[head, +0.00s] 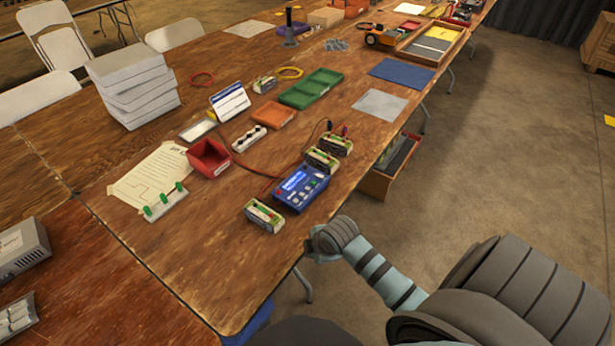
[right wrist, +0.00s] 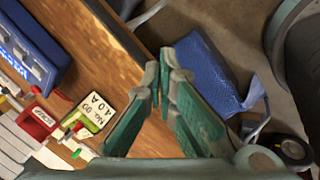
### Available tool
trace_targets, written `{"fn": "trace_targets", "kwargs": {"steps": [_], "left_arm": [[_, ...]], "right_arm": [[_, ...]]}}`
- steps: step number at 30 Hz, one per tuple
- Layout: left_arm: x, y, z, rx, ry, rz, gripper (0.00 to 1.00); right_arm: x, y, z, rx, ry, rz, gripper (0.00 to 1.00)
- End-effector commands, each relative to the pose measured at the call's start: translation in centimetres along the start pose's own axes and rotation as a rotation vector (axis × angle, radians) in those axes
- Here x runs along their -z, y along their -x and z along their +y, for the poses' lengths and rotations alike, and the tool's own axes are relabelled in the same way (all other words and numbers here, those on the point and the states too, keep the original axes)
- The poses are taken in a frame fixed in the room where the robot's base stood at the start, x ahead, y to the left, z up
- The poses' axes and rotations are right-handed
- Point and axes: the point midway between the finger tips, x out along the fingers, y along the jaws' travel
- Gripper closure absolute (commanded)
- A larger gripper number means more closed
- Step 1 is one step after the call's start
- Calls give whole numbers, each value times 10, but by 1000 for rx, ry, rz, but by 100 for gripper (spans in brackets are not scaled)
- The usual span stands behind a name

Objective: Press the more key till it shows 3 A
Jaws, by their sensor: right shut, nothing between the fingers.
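The blue charger (head: 300,187) lies on the table near its front edge, with a small lit display (head: 293,181) and keys on its top face. The display's reading is too small to tell. In the right wrist view part of the charger (right wrist: 25,45) shows at the upper left, with several grey keys; I cannot tell which is the more key. My right gripper (right wrist: 164,75) is shut and empty, over the table's front edge and apart from the charger. In the head view my right arm reaches to that edge, its fingers hard to make out. My left gripper is not in view.
A battery pack (head: 264,215) stands left of the charger; its tag (right wrist: 96,112) seems to read 4.0 A. More packs (head: 321,159) and leads lie behind the charger. A red bin (head: 209,158) stands farther left. A blue object (right wrist: 212,75) lies below the table edge.

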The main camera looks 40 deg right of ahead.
Motion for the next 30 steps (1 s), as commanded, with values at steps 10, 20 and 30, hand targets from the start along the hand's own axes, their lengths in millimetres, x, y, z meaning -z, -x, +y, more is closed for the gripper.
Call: {"fn": "trace_targets", "kwargs": {"steps": [10, 20, 30], "left_arm": [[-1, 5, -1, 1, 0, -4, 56], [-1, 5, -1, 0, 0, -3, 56], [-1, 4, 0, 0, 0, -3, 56]], "right_arm": [[3, 35, 155, -132, 715, 5, 100], [-19, 59, 253, -232, 1109, -45, 100], [-19, 59, 254, -234, 1120, -46, 100]]}}
